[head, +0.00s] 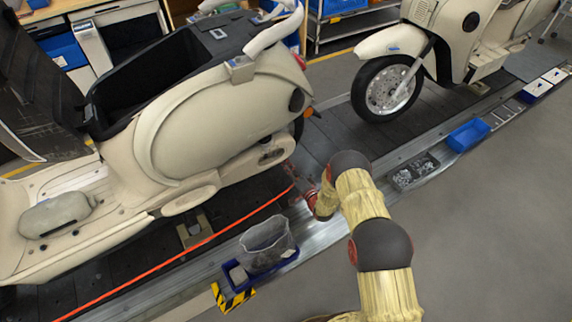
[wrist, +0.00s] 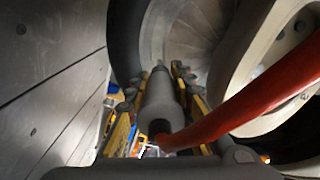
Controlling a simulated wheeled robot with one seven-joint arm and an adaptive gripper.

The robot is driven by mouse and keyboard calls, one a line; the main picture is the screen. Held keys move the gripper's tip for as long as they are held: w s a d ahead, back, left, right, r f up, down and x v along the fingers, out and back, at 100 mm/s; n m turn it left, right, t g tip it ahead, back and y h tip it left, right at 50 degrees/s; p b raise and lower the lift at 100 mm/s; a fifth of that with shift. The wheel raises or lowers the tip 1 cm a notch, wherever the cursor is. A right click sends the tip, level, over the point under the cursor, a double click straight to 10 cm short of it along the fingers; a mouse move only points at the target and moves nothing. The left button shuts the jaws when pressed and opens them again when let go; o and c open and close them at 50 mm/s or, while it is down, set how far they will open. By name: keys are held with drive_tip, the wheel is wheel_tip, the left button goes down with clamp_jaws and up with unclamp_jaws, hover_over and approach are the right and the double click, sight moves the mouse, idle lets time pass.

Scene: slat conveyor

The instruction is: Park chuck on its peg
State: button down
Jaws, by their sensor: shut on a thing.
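In the wrist view my gripper (wrist: 160,95) is shut on the chuck (wrist: 159,104), a grey cylinder held between the two yellow fingers with grey pads. Its narrow tip points away from the wrist camera. A red hose (wrist: 235,110) meets its near end and runs off to the right. An orange-red line (head: 190,248) runs along the conveyor there. I cannot make out the peg in either view.
The cream scooter (head: 205,120) stands close to my arm; a second scooter (head: 440,50) is farther off. On the metal edge are a blue tray with a clear bag (head: 268,240), a parts tray (head: 414,172) and a blue bin (head: 467,134). The grey floor (head: 490,240) at right is clear.

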drive_tip(key=shift+v, duration=1.1)
